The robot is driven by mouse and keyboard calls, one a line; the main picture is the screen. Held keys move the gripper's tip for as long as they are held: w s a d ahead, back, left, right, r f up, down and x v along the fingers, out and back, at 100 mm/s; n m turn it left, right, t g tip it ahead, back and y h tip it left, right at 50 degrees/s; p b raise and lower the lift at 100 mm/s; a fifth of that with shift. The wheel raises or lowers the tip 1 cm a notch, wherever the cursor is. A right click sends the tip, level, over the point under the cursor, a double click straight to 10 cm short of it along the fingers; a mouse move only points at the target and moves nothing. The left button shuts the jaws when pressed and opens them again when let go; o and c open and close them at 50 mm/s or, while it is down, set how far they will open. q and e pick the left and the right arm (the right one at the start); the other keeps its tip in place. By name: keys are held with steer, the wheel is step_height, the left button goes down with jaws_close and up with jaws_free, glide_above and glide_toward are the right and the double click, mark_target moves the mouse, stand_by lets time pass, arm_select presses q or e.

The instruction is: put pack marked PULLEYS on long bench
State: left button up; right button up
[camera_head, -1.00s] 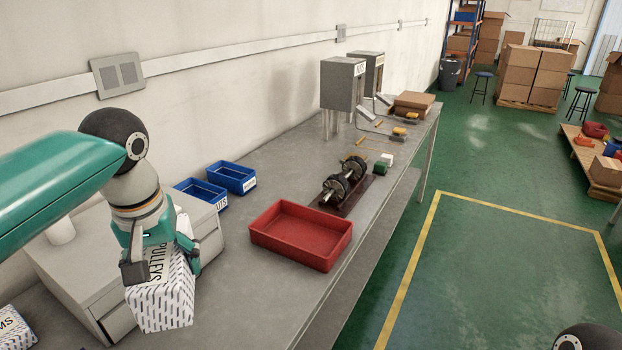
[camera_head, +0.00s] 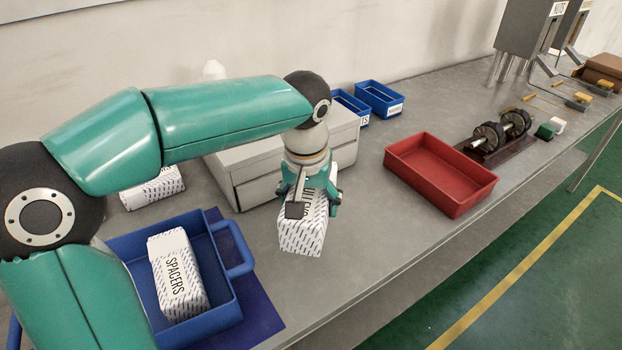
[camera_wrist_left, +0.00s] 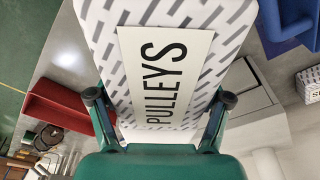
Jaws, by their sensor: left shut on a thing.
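My left gripper (camera_head: 315,205) is shut on the white pack marked PULLEYS (camera_head: 302,238), with a finger on either side of it. The pack has a dark dash pattern and is roughly upright. It is over the grey long bench (camera_head: 375,240), in front of the drawer unit; whether its underside touches the bench I cannot tell. In the left wrist view the PULLEYS label (camera_wrist_left: 166,75) faces the camera between the fingers. My right gripper is not in view.
A blue tray (camera_head: 235,300) holds a pack marked SPACERS (camera_head: 178,275). Another white pack (camera_head: 153,188) lies behind it. A grey drawer unit (camera_head: 255,170) stands behind my gripper. A red tray (camera_head: 440,175) stands to the right. Bare bench lies between pack and red tray.

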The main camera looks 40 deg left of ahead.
arm_select(q)
step_height(320, 180, down, 11)
steer(key=shift+f+b, duration=0.1)
steer(key=shift+b, duration=0.2)
stand_by(0.5)
steer(key=o, duration=1.2)
steer(key=shift+f, duration=0.1)
steer(key=r, duration=0.4)
steer(key=s+r, duration=0.1)
steer(key=r, duration=0.7)
steer(key=shift+s+d+p, duration=0.35)
steer(key=shift+s, duration=0.05)
